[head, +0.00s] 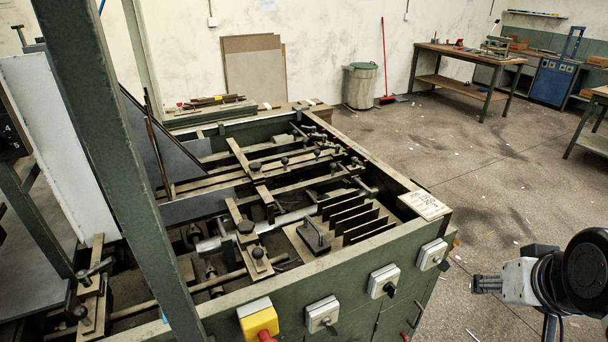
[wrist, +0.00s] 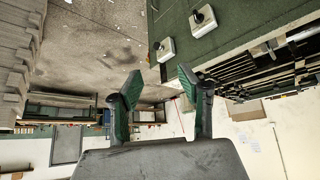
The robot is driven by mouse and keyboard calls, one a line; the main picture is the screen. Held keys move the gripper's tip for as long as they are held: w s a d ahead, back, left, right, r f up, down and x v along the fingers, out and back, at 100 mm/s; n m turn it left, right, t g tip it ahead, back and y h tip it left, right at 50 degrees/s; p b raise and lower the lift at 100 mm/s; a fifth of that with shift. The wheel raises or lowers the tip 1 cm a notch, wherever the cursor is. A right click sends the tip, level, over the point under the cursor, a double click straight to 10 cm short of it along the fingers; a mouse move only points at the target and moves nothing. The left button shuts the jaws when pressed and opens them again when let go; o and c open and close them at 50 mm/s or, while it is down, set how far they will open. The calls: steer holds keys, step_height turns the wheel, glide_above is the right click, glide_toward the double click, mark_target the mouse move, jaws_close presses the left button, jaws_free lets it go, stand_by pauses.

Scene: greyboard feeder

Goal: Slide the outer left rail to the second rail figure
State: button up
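The feeder's green frame (head: 350,275) holds several worn, flat rails with dark knobs. The leftmost rail piece (head: 92,290), with a clamp handle and a knob, sits at the frame's lower left; I cannot tell for sure that it is the outer left rail. Another short rail (head: 249,240) with knobs lies near the middle. A small plate with dark markings (head: 425,205) lies on the frame's right corner; its figures are too small to read. My gripper (head: 474,284) is outside the frame, to its right, apart from every rail. In the wrist view its two fingers (wrist: 160,88) are spread with nothing between them.
A green post (head: 115,150) crosses the left of the head view, in front of the feeder. Switch boxes (head: 383,281) and a yellow box with a red button (head: 259,322) stick out from the front panel. The floor (head: 480,200) right of the feeder is mostly clear.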

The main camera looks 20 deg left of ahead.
steer(key=w+a+r+n+p, duration=0.1)
steer(key=w+a+r+n, duration=0.35)
steer(key=w, duration=0.75)
steer(key=n+g+y+p, duration=0.2)
steer(key=n+g+p, duration=0.1)
steer(key=n, duration=0.3)
glide_above(334, 164)
steer(key=s+d, duration=0.3)
steer(key=s, duration=0.2)
step_height(334, 164, down, 4)
steer(key=x, duration=0.8)
steer(key=p+x, duration=0.1)
steer(key=x, duration=0.4)
steer(key=shift+w+a, duration=0.2)
steer(key=shift+a, duration=0.1)
jaws_close()
